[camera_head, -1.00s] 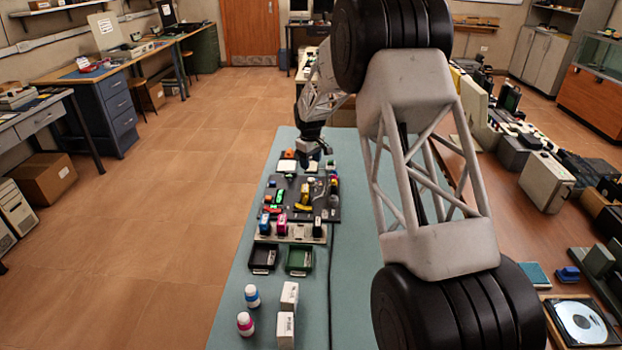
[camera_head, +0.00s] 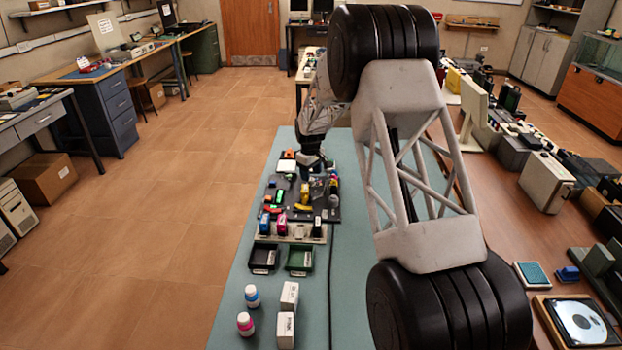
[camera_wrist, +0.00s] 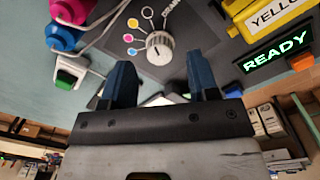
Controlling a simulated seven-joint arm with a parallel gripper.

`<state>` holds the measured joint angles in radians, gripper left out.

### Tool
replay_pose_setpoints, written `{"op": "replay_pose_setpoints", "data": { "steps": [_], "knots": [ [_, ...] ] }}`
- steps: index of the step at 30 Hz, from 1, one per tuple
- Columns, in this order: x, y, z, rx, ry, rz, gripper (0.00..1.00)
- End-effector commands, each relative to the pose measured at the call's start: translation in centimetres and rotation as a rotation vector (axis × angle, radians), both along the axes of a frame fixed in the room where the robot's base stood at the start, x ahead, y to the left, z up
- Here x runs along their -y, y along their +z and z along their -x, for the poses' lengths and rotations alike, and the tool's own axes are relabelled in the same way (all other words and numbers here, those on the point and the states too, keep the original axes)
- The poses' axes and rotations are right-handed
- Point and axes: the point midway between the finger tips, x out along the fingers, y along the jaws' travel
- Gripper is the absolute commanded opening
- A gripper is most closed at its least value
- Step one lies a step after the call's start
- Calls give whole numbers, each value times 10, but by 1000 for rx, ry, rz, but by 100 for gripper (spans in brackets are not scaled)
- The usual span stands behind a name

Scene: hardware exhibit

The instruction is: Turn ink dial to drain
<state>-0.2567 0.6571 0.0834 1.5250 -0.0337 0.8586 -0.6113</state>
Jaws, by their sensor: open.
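The ink dial (camera_wrist: 159,50) is a round pale knob with ridged sides on a dark panel, seen in the wrist view. In the head view my gripper (camera_head: 312,165) hangs over the far part of the bench; the dial is not clear there.
A yellow cartridge (camera_wrist: 272,14) and a lit READY sign (camera_wrist: 278,50) stand right of the dial. A white box with a green button (camera_wrist: 70,74) and magenta and blue parts stand left. Dark and green trays (camera_head: 299,259), bottles and boxes lie nearer on the bench.

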Motion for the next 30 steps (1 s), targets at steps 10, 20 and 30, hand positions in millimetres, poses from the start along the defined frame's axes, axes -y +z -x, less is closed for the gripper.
{"op": "replay_pose_setpoints", "data": {
  "steps": [10, 20, 30],
  "knots": [
    [1, -25, -1, 0, 0, 0, 55],
    [0, -26, -1, 1, 0, 0, 50],
    [0, -26, -1, 1, 0, 0, 5]
  ]
}}
